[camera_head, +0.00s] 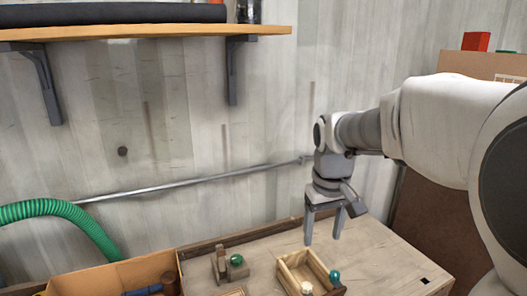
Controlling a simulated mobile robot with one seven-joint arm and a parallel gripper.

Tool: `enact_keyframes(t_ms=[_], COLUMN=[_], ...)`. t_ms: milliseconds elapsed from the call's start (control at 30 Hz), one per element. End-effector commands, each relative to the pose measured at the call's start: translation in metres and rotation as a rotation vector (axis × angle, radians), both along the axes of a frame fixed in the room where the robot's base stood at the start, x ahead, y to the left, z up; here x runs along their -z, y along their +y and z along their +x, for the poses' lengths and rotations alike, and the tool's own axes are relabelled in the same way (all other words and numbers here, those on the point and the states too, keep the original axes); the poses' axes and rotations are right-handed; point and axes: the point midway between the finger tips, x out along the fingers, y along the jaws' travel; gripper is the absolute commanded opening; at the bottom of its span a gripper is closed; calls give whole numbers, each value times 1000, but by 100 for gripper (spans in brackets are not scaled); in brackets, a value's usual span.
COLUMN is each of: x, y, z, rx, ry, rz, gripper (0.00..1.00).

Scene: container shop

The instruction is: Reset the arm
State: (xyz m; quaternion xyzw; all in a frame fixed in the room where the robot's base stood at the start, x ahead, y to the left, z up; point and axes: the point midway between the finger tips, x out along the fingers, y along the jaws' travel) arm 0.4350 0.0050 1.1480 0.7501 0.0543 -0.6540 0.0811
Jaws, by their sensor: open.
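My arm reaches in from the right side of the head camera view. My gripper (322,240) points down above the wooden bench (372,258), with its two grey fingers apart and nothing seen between them. It hangs just behind and above a small open wooden box (284,272) on the bench. I cannot tell the exact gap between the fingertips and the bench top.
Left of the wooden box is a small block piece with a green ball (236,260). An orange-brown bin (110,277) stands at the lower left, near a green hose (75,213). A shelf (150,31) is on the wall above. The bench's right part is clear.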

Motion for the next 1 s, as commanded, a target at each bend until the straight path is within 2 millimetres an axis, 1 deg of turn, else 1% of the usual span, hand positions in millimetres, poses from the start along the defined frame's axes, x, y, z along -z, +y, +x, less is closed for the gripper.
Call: enact_keyframes(t_ms=[33,100,300,467,500,600,700,800,1000], x=[-9,-18,-33,-35,-34,-30,-25,-21,-18], y=[0,-1,-2,-4,-4,-4,-5,-5,-5], z=[-15,-34,-87,-128,-138,-159,-174,-184,-189], rx=[10,28,78,117,125,146,162,171,178], ry=[-28,-62,-158,-233,-251,-293,-324,-344,-355], rz=[-1,0,13,33,39,54,69,78,85], gripper=[68,68,68,68,68,68,68,68,68])
